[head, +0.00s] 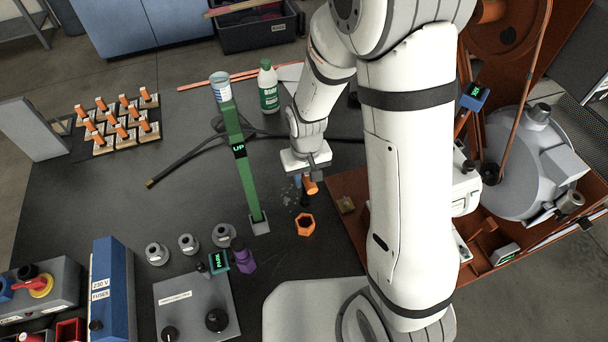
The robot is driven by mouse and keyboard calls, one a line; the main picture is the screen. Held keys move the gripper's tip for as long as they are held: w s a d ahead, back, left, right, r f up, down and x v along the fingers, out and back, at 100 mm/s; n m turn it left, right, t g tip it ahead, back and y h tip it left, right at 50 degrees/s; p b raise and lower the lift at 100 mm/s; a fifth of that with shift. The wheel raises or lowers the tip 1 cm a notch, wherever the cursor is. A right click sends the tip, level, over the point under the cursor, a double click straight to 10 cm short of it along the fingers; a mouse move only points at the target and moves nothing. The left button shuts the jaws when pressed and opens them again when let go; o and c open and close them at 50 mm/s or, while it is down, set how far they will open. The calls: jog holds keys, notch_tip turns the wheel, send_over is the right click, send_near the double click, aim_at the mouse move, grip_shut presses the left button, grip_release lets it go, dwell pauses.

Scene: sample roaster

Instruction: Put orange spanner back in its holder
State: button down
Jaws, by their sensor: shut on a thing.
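My gripper (309,178) is right of the table's middle, pointing down, at the end of my white arm. It is shut on a short orange piece, which I take to be the orange spanner (311,187); its far end and full shape are hard to make out. A small dark part shows just below it. An open orange hexagonal ring (305,224) is on the dark table below the gripper and apart from it. I cannot tell whether this ring is the spanner's holder.
A green upright post marked UP (240,165) stands left of the gripper. A white-and-green bottle (268,88) is behind. Blocks with orange handles (118,122) stand at left. The roaster (525,165) is at right.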

jog(key=b, duration=0.5)
send_over(306, 204)
jog(key=w, duration=0.1)
jog(key=shift+f, duration=3.05)
jog(key=shift+f+b, duration=3.2)
jog(key=shift+f, duration=0.35)
jog(key=shift+f+b, duration=1.35)
jog(key=shift+f, duration=0.05)
jog(key=c, duration=1.1)
grip_release()
